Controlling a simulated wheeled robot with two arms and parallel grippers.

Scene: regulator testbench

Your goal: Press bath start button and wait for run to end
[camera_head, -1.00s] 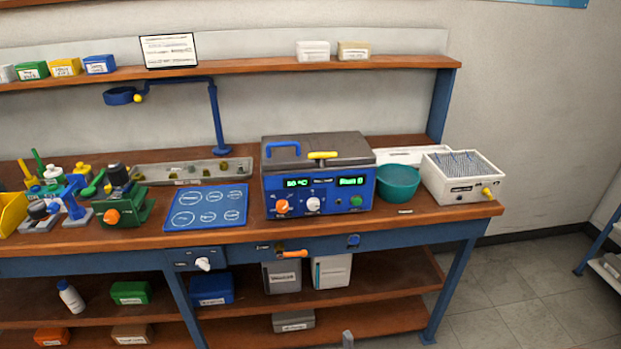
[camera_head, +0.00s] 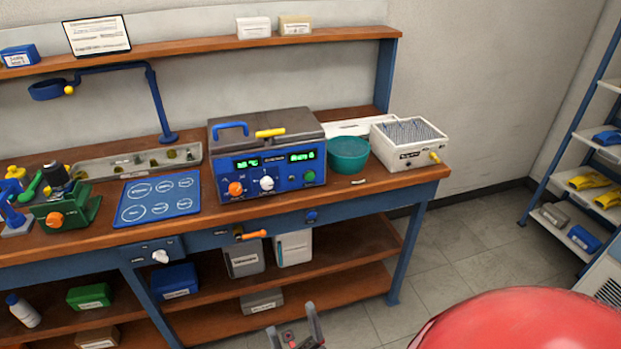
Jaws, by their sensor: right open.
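The bath (camera_head: 266,160) is a blue-fronted box with a grey lid, a blue lid handle and a yellow handle, on the bench. Its front has two lit green displays, an orange knob (camera_head: 235,189), a white knob (camera_head: 267,183) and a green button (camera_head: 309,176) at the right. The display text is too small to read surely. My right gripper (camera_head: 295,328) is at the bottom edge, low in front of the bench and well apart from the bath. Its two fingers are apart with nothing between them. My left gripper is out of view.
A teal bowl (camera_head: 348,154) and a white pin-topped box (camera_head: 409,143) stand right of the bath. A blue mat (camera_head: 159,198) lies to its left. An orange handle (camera_head: 251,235) sticks out from the bench front.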

